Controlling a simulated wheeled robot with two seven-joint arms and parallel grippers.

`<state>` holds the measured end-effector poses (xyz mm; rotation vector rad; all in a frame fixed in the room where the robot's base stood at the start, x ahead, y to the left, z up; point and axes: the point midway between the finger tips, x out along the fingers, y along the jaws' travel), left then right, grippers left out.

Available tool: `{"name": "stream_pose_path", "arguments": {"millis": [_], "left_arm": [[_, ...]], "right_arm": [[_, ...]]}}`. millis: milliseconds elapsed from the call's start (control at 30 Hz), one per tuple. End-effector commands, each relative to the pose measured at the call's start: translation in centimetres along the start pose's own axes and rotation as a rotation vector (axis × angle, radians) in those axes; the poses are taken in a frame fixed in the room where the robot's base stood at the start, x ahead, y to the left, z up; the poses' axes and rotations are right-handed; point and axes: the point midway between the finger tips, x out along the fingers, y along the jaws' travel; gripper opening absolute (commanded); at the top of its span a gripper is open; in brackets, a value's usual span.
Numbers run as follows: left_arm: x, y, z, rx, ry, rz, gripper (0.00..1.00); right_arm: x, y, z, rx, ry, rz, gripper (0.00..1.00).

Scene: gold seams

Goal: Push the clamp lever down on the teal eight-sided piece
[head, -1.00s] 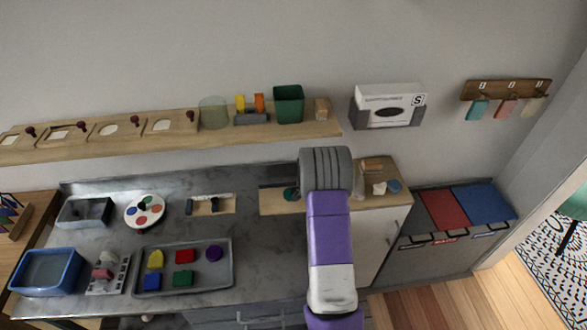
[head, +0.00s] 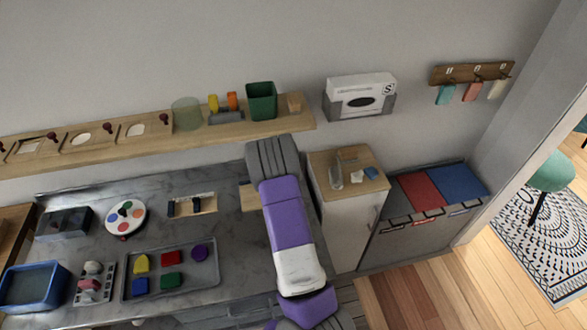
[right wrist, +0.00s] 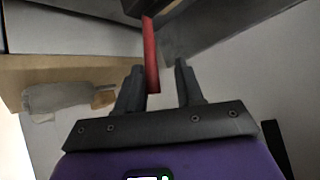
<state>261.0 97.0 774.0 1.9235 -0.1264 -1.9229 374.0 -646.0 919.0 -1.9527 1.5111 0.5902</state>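The teal eight-sided piece does not show in the head view now. My right arm covers most of the wooden board (head: 250,198) where teal showed earlier. In the right wrist view, my right gripper (right wrist: 159,67) has its two fingers apart. A narrow red bar (right wrist: 151,55) stands between them, closer to the left finger. It may be the clamp lever, but what it belongs to is hidden. I cannot tell whether it touches a finger. My left gripper is in no view.
A wood-topped cabinet (head: 368,187) with small items stands right of my arm. On the counter are a grey tray (head: 210,283) of coloured shapes, a round palette (head: 126,217) and a blue bin (head: 62,283). A wall shelf (head: 225,133) runs above.

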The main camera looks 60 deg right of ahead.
Motion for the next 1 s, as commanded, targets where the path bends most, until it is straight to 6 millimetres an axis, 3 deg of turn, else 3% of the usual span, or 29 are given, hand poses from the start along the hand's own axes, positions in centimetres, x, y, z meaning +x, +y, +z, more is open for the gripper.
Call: {"name": "stream_pose_path", "arguments": {"millis": [433,800,1000], "left_arm": [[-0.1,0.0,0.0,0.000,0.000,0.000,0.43],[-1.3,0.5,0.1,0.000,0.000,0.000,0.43],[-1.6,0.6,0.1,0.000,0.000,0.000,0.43]], "right_arm": [[-0.3,0.2,-0.1,0.003,0.000,0.004,0.39],[-6.0,0.0,-0.1,0.002,-0.002,0.001,0.39],[-7.5,0.1,0.0,0.002,-0.002,0.002,0.39]]}}
